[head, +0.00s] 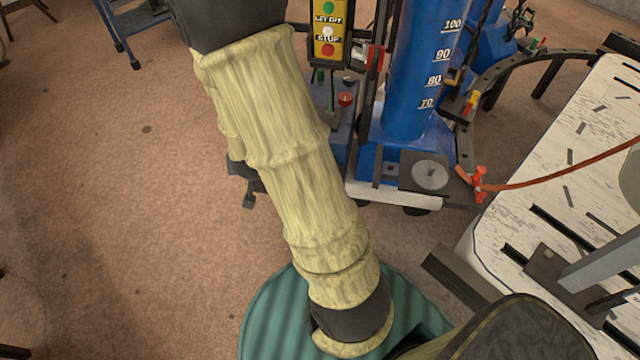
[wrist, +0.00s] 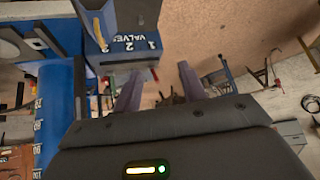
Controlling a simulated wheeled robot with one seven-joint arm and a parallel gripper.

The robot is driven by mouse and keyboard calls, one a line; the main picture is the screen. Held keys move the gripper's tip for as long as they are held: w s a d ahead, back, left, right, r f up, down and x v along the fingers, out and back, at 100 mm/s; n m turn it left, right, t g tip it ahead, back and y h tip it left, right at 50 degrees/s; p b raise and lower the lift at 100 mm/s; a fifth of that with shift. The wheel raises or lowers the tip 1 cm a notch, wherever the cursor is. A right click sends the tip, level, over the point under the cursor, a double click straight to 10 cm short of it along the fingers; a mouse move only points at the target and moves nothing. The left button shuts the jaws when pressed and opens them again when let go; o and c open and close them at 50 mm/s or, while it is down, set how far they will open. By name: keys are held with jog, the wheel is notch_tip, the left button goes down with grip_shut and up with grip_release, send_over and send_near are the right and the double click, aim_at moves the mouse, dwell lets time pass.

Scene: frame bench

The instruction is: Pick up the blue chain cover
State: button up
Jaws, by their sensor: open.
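I cannot single out the blue chain cover with certainty in either view. The blue parts in the head view belong to a frame machine: a tall blue column (head: 415,80) marked with numbers. A blue box (wrist: 110,45) with a "VALVE" label is close on the left in the wrist view. My gripper (wrist: 160,72) is open and empty, its two purple-grey fingers apart, with the left finger just below the box's lower edge. The fingers do not show in the head view, where my sleeved arm covers the middle.
A yellow control box (head: 330,30) with buttons stands left of the column. A white, scuffed bench (head: 510,235) is on the right, with a red-orange strap (head: 560,178) running across it. A blue cart (head: 135,25) stands at the back left. The brown floor (head: 90,200) at left is clear.

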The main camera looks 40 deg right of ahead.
jog(key=d+f+t+h+b, duration=0.1)
jog(key=d+f+h+b, duration=0.2)
jog(key=f+b, duration=0.5)
jog(key=s+d+f+m+t+h+b, duration=0.1)
jog(key=d+f+h+b, duration=0.3)
jog(key=f+b, duration=0.5)
jog(key=s+d+f+t+h+b, duration=0.1)
jog(key=d+f+t+h+b, duration=0.1)
jog(key=d+f+h+b, duration=0.2)
jog(key=d+f+b, duration=0.3)
jog(key=f+b, duration=0.2)
jog(key=f, duration=0.3)
jog(key=shift+s+f+m+t, duration=0.2)
jog(key=shift+s+m+t, duration=0.1)
jog(key=shift+m, duration=0.1)
jog(key=shift+w+d+f, duration=0.1)
jog(key=b+x, duration=0.3)
jog(key=x, duration=0.9)
